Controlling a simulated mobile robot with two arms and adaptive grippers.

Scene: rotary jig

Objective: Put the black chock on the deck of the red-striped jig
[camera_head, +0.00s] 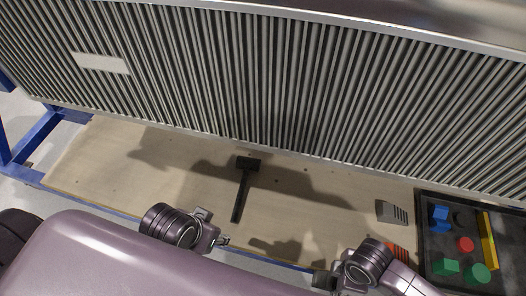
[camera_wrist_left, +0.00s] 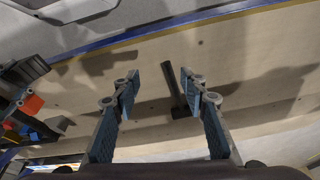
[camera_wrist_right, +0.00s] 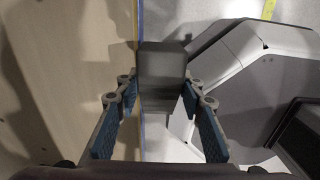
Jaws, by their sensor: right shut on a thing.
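The black chock (camera_wrist_right: 163,72) is a dark block between the two fingers of my right gripper (camera_wrist_right: 160,95). In the head view my right gripper (camera_head: 326,281) is near the front edge of the bench, with the chock only partly visible. A red-striped piece (camera_head: 398,252), apparently the jig, sits just right of my right wrist and is partly covered by my arm; its deck cannot be made out. My left gripper (camera_wrist_left: 165,100) is open and empty, with its fingers wide apart. In the head view it (camera_head: 222,240) is at the front edge, left of centre.
A black mallet (camera_head: 243,185) lies mid-bench, in front of a large ribbed panel (camera_head: 250,75). A grey piece with dark stripes (camera_head: 391,212) stands behind the red-striped one. A dark tray (camera_head: 436,222) with several coloured blocks is at right. The bench's left part is clear.

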